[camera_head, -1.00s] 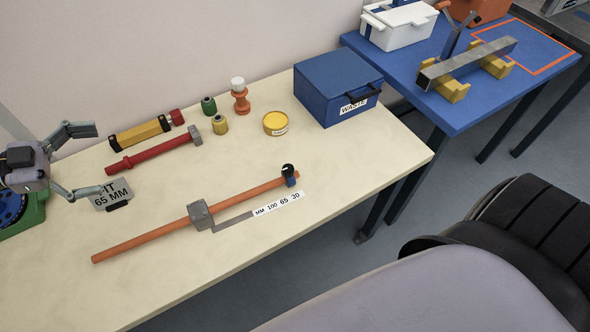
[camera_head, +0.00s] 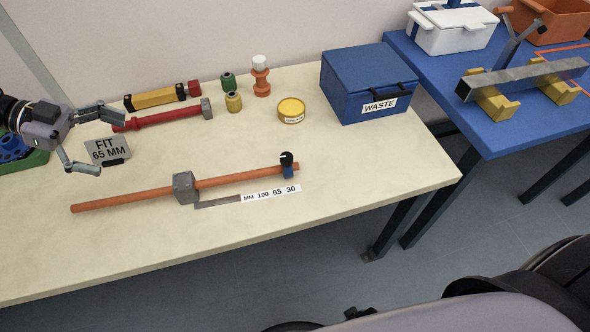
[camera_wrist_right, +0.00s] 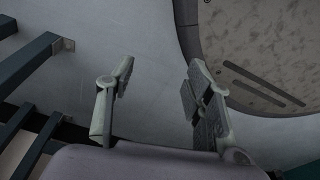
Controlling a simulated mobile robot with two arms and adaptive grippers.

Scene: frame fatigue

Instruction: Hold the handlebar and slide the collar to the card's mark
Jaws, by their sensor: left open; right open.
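The orange handlebar (camera_head: 130,202) lies across the front of the cream table, passing through a grey block (camera_head: 184,188). A dark collar (camera_head: 287,164) with a blue lower part sits near its right end. A strip scale (camera_head: 271,194) marked MM 100, 65, 30 lies along its front side. The grey card (camera_head: 108,151) reads FIT 65 MM and stands at the left. My left gripper (camera_head: 112,143) is open around the card's area, fingers behind and in front-left of it; contact is unclear. My right gripper (camera_wrist_right: 159,100) is open and empty over the floor in the right wrist view.
A blue WASTE box (camera_head: 355,75) stands at the back right. A blue table (camera_head: 480,130) is beyond. The front right of the cream table is clear.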

